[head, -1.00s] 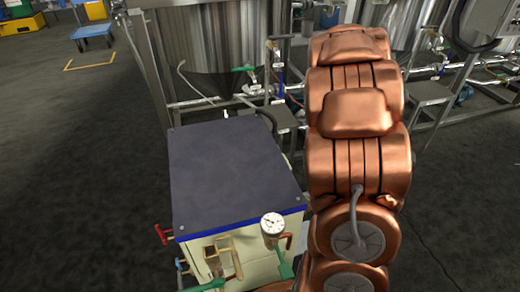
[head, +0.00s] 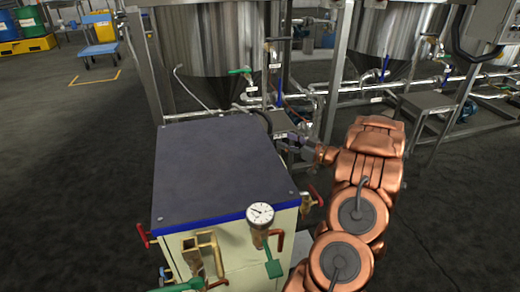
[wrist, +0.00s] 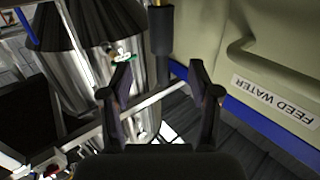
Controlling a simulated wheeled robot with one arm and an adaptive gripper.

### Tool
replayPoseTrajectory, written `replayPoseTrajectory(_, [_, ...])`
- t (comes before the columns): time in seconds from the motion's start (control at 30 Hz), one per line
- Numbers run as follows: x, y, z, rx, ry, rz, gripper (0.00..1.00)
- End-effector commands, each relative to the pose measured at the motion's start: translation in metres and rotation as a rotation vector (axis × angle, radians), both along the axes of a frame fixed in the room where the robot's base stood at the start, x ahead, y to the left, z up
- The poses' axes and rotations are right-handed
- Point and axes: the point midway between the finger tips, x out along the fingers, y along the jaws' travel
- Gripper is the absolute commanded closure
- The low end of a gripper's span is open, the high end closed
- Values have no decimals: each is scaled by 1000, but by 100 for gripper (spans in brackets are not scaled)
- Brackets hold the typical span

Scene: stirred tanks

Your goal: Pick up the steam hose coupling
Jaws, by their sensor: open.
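My gripper (wrist: 161,88) shows in the wrist view with its two dark fingers spread wide and nothing held between them. A dark upright cylinder with a thin brownish rim (wrist: 162,32) lies ahead of the gap between the fingers, beside the cream cabinet wall; it may be the steam hose coupling, but I cannot tell for certain. It looks apart from the fingers. In the head view a black hose (head: 266,121) curves down behind the far right corner of the cabinet. The coupling is not clearly visible there.
The cream cabinet (head: 240,257) with a dark top stands close to my arm, with a gauge (head: 260,214) and red-handled valves at its front and side. Its FEED WATER label (wrist: 275,98) shows in the wrist view. Steel tanks (head: 205,45) and pipes stand behind. Open floor lies left.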

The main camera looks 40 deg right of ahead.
Motion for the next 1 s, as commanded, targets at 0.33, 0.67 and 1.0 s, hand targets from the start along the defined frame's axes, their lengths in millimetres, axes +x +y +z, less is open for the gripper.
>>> replayPoseTrajectory(0.33, [23,6,-1,15,-17,10,38])
replayPoseTrajectory(0.67, [59,12,0,13,-17,12,38])
replayPoseTrajectory(1.0, [74,13,2,15,-16,7,38])
